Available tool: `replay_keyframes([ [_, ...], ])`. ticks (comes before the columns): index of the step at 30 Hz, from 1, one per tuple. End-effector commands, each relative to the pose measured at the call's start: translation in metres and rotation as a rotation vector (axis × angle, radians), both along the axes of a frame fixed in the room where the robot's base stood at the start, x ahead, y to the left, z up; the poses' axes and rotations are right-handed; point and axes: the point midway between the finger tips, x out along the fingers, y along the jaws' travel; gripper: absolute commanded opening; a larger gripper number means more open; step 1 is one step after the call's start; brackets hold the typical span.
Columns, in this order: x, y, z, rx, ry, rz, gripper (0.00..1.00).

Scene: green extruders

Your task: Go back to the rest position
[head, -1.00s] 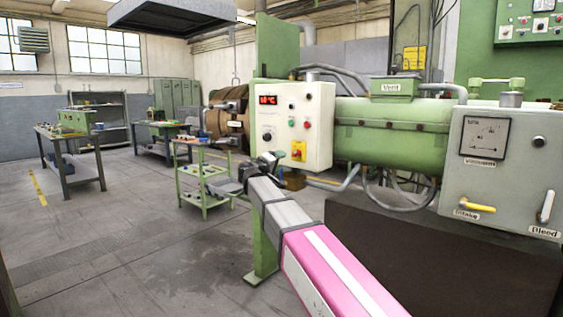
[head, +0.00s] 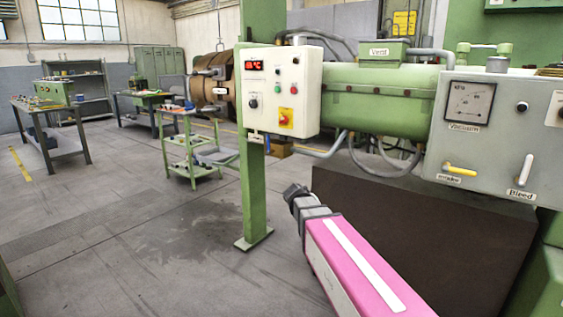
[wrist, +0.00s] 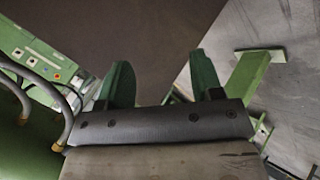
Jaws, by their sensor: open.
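My gripper (wrist: 160,82) shows in the wrist view with its two green fingers spread wide. Nothing is between the fingers; a dark brown surface and grey floor lie beyond them. In the head view my pink and white arm reaches up from the lower right and ends in a dark grey joint, below the white control box (head: 282,93) and right of its green post (head: 253,190). The gripper itself cannot be made out in the head view.
The green extruder barrel (head: 380,103) and a grey panel (head: 490,140) with yellow and white levers stand at the right, above a dark block (head: 400,225). A green trolley (head: 190,150) and workbenches (head: 50,135) stand at the left. Open floor (head: 120,240) lies between.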

Motion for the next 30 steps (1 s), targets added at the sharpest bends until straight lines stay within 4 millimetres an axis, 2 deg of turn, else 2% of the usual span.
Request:
replay_keyframes([
  [1,-0.026,-0.016,-0.025,0.06,0.054,-0.03,0.6],
  [6,-0.099,-0.045,-0.095,0.297,0.221,-0.128,0.6],
  [9,-0.136,-0.051,-0.123,0.425,0.296,-0.179,0.6],
  [12,-0.164,-0.054,-0.14,0.53,0.348,-0.217,0.6],
  [15,-0.181,-0.053,-0.15,0.6,0.377,-0.242,0.6],
  [18,-0.188,-0.053,-0.154,0.634,0.39,-0.253,0.6],
  [30,-0.188,-0.052,-0.155,0.641,0.392,-0.255,0.6],
])
